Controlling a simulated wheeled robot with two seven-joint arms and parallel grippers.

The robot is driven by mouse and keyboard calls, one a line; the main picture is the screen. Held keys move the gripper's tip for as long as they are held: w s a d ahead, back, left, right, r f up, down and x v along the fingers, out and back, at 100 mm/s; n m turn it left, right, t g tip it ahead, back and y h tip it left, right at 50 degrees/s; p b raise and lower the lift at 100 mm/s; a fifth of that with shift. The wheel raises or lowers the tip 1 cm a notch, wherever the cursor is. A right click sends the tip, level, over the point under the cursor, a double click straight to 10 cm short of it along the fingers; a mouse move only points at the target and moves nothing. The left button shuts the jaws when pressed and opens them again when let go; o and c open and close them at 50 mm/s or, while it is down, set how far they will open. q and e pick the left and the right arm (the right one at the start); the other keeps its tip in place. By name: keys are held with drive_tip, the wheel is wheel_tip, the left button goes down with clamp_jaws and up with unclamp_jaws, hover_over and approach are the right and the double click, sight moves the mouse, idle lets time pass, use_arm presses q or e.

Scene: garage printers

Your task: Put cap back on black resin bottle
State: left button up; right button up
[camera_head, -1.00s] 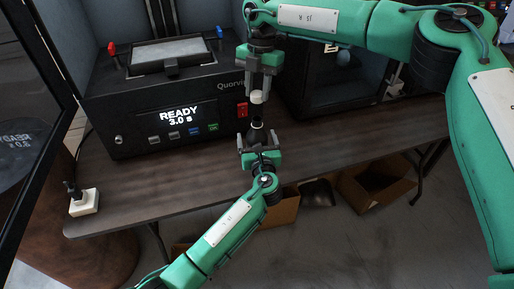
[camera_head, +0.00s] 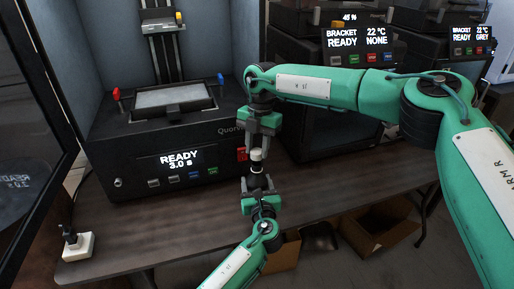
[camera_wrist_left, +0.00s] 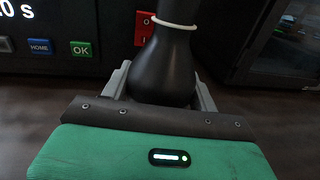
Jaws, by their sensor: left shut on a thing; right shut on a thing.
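The black resin bottle (camera_head: 257,181) is upright over the table's front part, held between the fingers of my left gripper (camera_head: 257,190). In the left wrist view the dark bottle (camera_wrist_left: 166,66) stands between the fingers of my left gripper (camera_wrist_left: 161,88), with a white ring round its neck. The bottle's mouth is cut off there. My right gripper (camera_head: 260,143) comes from above, pointing down, shut on a small white cap (camera_head: 256,154). The cap is directly above the bottle's neck, very close; I cannot tell whether they touch.
A black resin printer (camera_head: 170,150) reading READY stands behind and left, its red switch close to the grippers. More printers (camera_head: 330,130) stand at the right. A small white-based object (camera_head: 78,246) is at the table's left end. Cardboard boxes (camera_head: 378,232) are on the floor.

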drive_tip(key=shift+f, duration=0.4)
drive_tip(key=shift+f, duration=0.85)
drive_tip(key=shift+f, duration=0.55)
